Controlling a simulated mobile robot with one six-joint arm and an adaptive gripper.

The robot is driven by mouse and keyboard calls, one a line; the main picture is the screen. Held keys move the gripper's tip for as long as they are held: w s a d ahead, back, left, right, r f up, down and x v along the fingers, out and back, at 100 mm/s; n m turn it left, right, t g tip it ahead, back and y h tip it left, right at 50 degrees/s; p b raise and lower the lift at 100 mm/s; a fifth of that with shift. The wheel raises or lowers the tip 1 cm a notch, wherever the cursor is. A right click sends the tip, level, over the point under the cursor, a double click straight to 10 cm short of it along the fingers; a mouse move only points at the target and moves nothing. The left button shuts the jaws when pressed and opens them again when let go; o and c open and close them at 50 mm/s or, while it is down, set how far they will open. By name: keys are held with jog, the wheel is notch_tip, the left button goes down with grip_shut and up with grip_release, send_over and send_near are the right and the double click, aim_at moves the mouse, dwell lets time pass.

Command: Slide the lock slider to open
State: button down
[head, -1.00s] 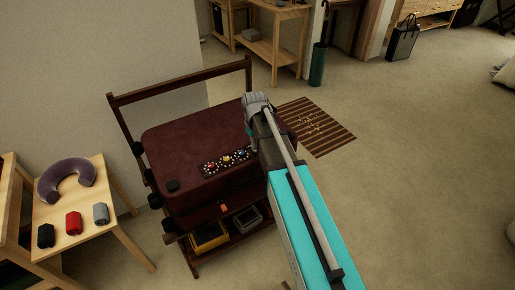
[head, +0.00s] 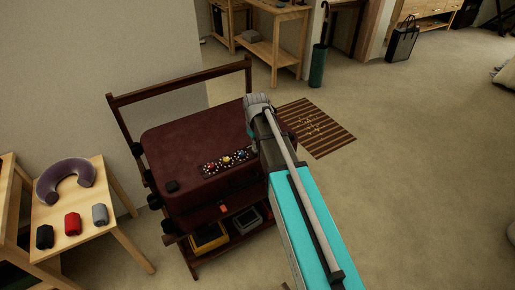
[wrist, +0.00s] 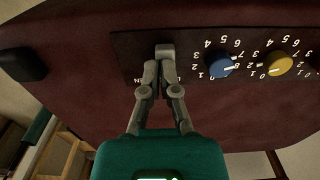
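The dark red suitcase (head: 205,135) lies closed on a dark wooden rack. The grey lock slider (wrist: 165,49) sits left of the blue dial, upright from the panel. My gripper (wrist: 160,72) has its fingers drawn close together at the slider, their tips against it. A printed label left of the fingers is partly hidden by them. In the head view my arm hides the gripper's tips.
A small wooden table (head: 90,215) at left holds a purple neck pillow (head: 65,180) and several small rolls. The rack's lower shelf carries a yellow case (head: 208,238). A striped mat (head: 318,128) lies behind at right. Open floor extends to the right.

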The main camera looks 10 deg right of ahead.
jog(key=shift+w+d, duration=0.25)
jog(key=shift+d, duration=0.4)
jog(key=shift+w+d, duration=0.2)
jog(key=shift+d, duration=0.45)
dwell(0.4)
jog(key=shift+r+p, duration=3)
jog(key=shift+s, duration=0.1)
jog(key=s+a+r+m+p, duration=0.1)
jog(key=s+r+p, duration=0.1)
jog(key=s, duration=0.6)
jog(key=s+a+r+m+p, duration=0.1)
jog(key=s+r+m+p, duration=0.1)
jog(key=s, duration=0.7)
jog(key=shift+r+m+p, duration=0.3)
jog(key=shift+r+p, duration=0.4)
